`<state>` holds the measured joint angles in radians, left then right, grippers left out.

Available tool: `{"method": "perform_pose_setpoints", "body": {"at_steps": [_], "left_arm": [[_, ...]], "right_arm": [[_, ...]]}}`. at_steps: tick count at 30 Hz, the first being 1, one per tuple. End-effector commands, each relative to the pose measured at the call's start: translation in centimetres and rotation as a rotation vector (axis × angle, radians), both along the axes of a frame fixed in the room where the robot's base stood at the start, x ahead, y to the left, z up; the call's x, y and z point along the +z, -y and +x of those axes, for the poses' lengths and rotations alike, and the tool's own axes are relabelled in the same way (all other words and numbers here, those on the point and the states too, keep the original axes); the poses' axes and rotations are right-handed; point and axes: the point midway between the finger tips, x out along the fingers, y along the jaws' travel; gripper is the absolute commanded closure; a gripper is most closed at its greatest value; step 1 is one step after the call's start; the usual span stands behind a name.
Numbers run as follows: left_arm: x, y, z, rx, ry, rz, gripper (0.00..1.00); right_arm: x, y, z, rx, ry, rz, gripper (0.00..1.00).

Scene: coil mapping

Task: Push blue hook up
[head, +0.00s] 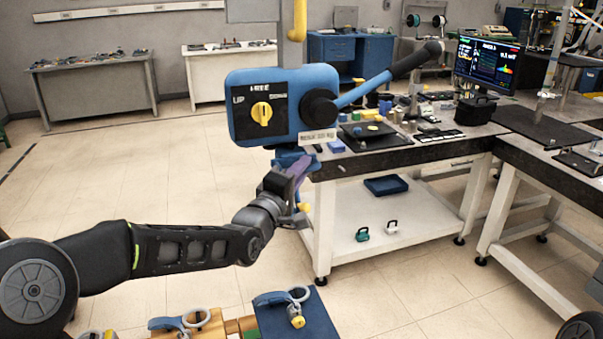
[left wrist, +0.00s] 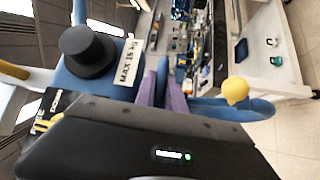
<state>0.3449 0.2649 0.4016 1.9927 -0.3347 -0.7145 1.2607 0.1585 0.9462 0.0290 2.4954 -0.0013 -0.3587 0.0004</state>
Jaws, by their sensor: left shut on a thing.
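A blue lever hoist (head: 262,104) hangs in the centre of the head view, with a yellow UP/DOWN knob (head: 262,113) and a long lever (head: 390,76) reaching up to the right. The blue hook (head: 287,160) is under the hoist, mostly hidden behind my gripper; its curved part shows in the left wrist view (left wrist: 225,109) with a yellow tip (left wrist: 236,91). My left gripper (head: 298,170) is up against the hook just below the hoist, its purple fingers (left wrist: 170,92) shut on the hook. The exact grip contact is partly hidden. My right gripper is out of view.
A workbench (head: 400,150) with tools and a monitor (head: 487,62) stands behind and right of the hoist. A blue block with a metal ring (head: 290,318) and another ringed piece (head: 190,322) are at the bottom. Open tiled floor (head: 150,180) lies to the left.

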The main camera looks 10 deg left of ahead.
Motion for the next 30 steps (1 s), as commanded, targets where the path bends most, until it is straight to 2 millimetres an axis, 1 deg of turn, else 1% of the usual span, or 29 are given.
{"method": "perform_pose_setpoints", "body": {"at_steps": [2, 3, 10, 20, 23, 25, 30], "left_arm": [[0.0, 0.0, 0.0, 0.001, 0.001, -0.001, 1.00], [0.0, 0.0, 0.0, 0.001, 0.001, -0.001, 0.83], [-0.1, 0.0, 0.0, 0.001, 0.000, 0.000, 0.64], [-0.2, -0.1, -0.3, 0.000, -0.001, 0.000, 0.64], [-0.3, -0.4, -1.1, 0.001, 0.001, 0.002, 0.64], [-0.4, -0.6, -2.0, 0.002, 0.001, 0.003, 0.64], [-0.8, -1.2, -4.7, 0.002, 0.001, 0.004, 0.64]], "right_arm": [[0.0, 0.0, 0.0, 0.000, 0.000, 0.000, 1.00], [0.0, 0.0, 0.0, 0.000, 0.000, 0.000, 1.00], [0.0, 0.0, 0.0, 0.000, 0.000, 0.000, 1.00], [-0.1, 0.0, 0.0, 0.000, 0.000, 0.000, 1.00], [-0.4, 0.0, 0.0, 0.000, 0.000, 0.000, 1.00], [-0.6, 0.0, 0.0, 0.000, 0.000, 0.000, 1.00], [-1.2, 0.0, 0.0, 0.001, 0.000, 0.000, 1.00]]}}
